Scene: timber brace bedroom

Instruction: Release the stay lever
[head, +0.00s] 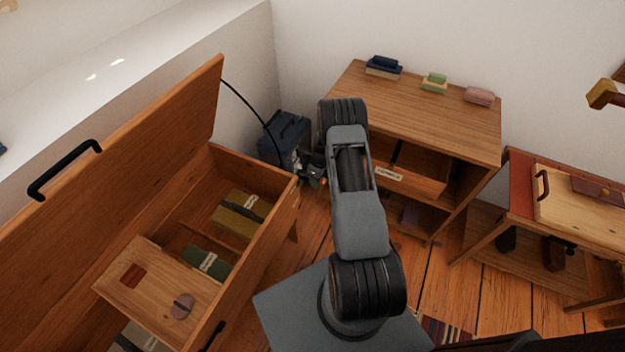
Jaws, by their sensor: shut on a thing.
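A wooden chest (250,262) stands at the left with its lid (120,165) raised. A thin black curved stay (246,101) runs from the lid's far end down toward the chest's far right corner. My gripper (314,180) is small in view, beside that corner and partly behind my arm. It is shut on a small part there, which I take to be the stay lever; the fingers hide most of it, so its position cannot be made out.
Inside the chest are a yellow-brown bundle (232,212), a green bundle (199,263) and a wooden tray board (150,287). A wooden shelf desk (440,115) stands at the back right. A low table (520,180) is at the far right. Some floor (470,290) is clear.

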